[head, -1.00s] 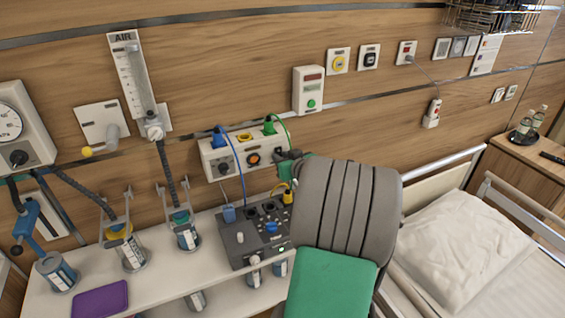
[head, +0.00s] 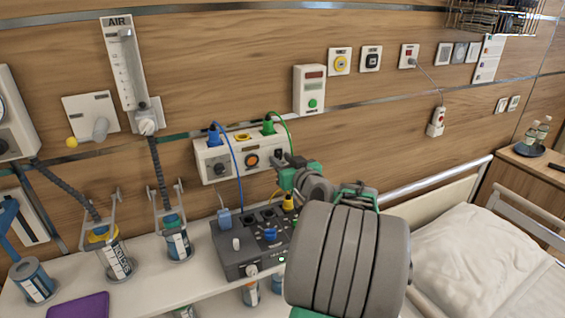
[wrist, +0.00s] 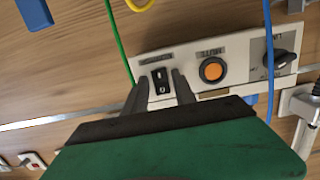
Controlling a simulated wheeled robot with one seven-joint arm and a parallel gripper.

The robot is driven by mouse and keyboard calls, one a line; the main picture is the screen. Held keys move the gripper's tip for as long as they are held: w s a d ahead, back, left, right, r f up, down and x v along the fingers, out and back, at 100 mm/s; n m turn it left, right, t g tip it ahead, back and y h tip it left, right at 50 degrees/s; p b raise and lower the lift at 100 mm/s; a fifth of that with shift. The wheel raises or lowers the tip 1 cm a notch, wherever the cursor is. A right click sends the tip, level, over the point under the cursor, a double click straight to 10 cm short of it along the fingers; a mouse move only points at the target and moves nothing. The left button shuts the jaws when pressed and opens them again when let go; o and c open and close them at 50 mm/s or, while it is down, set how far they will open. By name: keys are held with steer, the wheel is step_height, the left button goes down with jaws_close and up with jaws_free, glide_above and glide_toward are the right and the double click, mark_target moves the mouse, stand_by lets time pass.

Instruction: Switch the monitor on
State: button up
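A white wall panel (head: 207,163) carries a dark knob, an orange button (head: 251,160) and, at its right end, a black rocker switch (wrist: 160,78). In the wrist view, turned upside down, the switch lies between the fingertips of my gripper (wrist: 161,84). The two fingers are apart with nothing held; I cannot tell if they touch the panel. In the head view my gripper (head: 283,159) is at the panel's right end and hides most of the switch. The small label by the switch is unreadable.
Blue (head: 215,135) and green (head: 268,125) plugs with cables sit on top of the panel. A dark grey unit (head: 229,247) with knobs and connectors stands on the white shelf below. A bed with a pillow (head: 480,255) is to the right.

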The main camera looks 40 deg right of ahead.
steer(key=shift+o, duration=1)
steer(key=b+v, duration=0.1)
steer(key=v, duration=0.6)
steer(key=shift+s+b, duration=0.3)
steer(key=shift+s, duration=0.05)
steer(key=shift+a, duration=0.2)
